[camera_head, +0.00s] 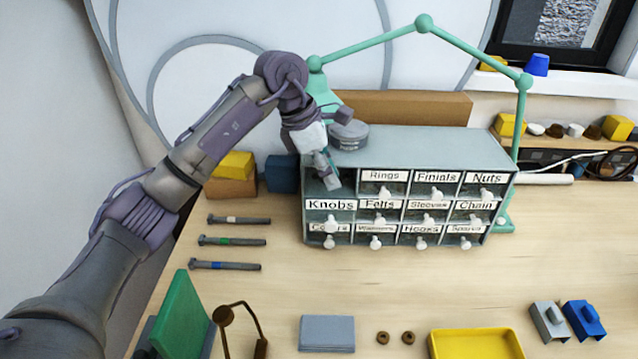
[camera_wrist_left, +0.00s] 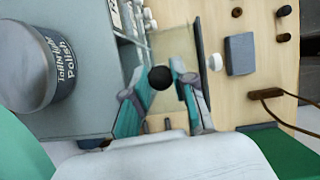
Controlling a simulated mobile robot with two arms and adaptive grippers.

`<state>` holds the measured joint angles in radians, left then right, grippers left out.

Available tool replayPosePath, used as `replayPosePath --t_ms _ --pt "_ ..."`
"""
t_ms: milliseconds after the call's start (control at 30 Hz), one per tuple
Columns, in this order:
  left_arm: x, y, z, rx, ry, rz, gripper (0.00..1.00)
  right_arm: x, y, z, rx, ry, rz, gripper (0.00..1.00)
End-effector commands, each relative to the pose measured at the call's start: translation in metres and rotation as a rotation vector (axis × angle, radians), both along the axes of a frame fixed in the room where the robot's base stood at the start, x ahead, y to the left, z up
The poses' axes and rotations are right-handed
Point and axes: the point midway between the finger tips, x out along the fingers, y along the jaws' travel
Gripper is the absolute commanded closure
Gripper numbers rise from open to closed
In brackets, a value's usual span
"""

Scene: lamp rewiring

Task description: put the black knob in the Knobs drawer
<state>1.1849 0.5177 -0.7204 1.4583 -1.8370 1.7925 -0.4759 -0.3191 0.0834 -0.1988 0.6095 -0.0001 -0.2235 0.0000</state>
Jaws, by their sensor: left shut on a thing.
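My left gripper (camera_head: 329,180) is over the top-left of the small-drawer cabinet (camera_head: 430,143), pointing down. In the wrist view the black knob (camera_wrist_left: 160,78) sits between the fingertips of my left gripper (camera_wrist_left: 159,84), which is shut on it. The Knobs drawer (camera_head: 331,205) is pulled out at the top-left of the cabinet, and its front hides the drawer below. In the wrist view the open drawer (camera_wrist_left: 174,35) lies beneath the knob. The knob is hidden or too small to tell in the head view. My right gripper is not in view.
A round polish tin (camera_head: 349,135) stands on the cabinet top close to my gripper. A green lamp arm (camera_head: 424,23) rises behind. Several bolts (camera_head: 238,220) lie left of the cabinet; a yellow tray (camera_head: 476,344) lies at the front. The table's middle is clear.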

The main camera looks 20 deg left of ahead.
Motion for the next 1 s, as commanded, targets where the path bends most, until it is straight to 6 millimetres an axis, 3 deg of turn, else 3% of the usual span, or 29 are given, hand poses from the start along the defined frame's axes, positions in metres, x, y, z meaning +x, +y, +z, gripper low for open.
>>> replayPosePath --t_ms 100,300,533,900,933,1000 --pt "-0.002 0.016 -0.008 0.0 0.0 0.0 0.96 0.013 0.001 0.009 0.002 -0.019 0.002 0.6" --pt "-0.003 0.022 -0.022 -0.001 0.003 -0.002 0.96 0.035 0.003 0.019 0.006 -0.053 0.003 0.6" --pt "-0.003 0.021 -0.051 -0.001 0.001 -0.002 0.96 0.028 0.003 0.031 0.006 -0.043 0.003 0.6" --pt "-0.002 0.022 -0.058 0.0 -0.002 -0.001 0.96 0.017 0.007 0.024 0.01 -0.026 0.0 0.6" --pt "-0.002 0.022 -0.057 0.0 -0.002 -0.001 0.71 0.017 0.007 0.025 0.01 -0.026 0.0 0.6" --pt "-0.003 0.022 -0.056 0.0 -0.002 -0.001 0.64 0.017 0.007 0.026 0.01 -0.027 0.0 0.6"
